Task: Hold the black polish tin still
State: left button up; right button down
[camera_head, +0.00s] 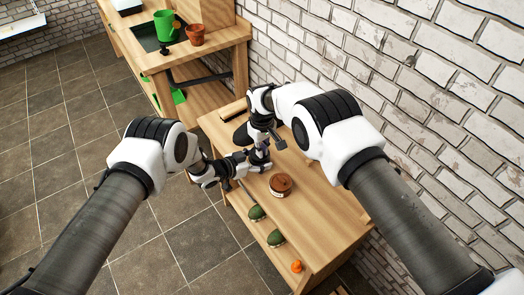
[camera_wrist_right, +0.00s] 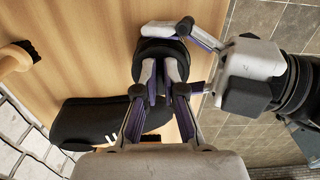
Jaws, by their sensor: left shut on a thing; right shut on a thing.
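The black polish tin (camera_wrist_right: 152,50) shows as a round black shape in the right wrist view. My right gripper (camera_wrist_right: 164,68) is shut on it, one finger on each side of its near part. My left gripper (camera_wrist_right: 184,56) comes in from the right of that view and is also shut on the tin, one finger reaching across the top. In the head view both my left gripper (camera_head: 258,162) and my right gripper (camera_head: 264,143) meet over the wooden bench; the tin is mostly hidden there. I cannot tell whether it touches the bench top.
A round brown lidded pot (camera_head: 281,184) stands on the bench (camera_head: 310,213). A black item with white stripes (camera_wrist_right: 85,122) lies beside the grippers. A brick wall (camera_head: 440,120) borders the right.

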jog(key=shift+r, duration=0.25)
jog(key=shift+r, duration=2)
pick_arm(q)
jog(key=o, duration=1.7)
jog(key=shift+o, duration=0.2)
jog(key=shift+a, duration=0.1)
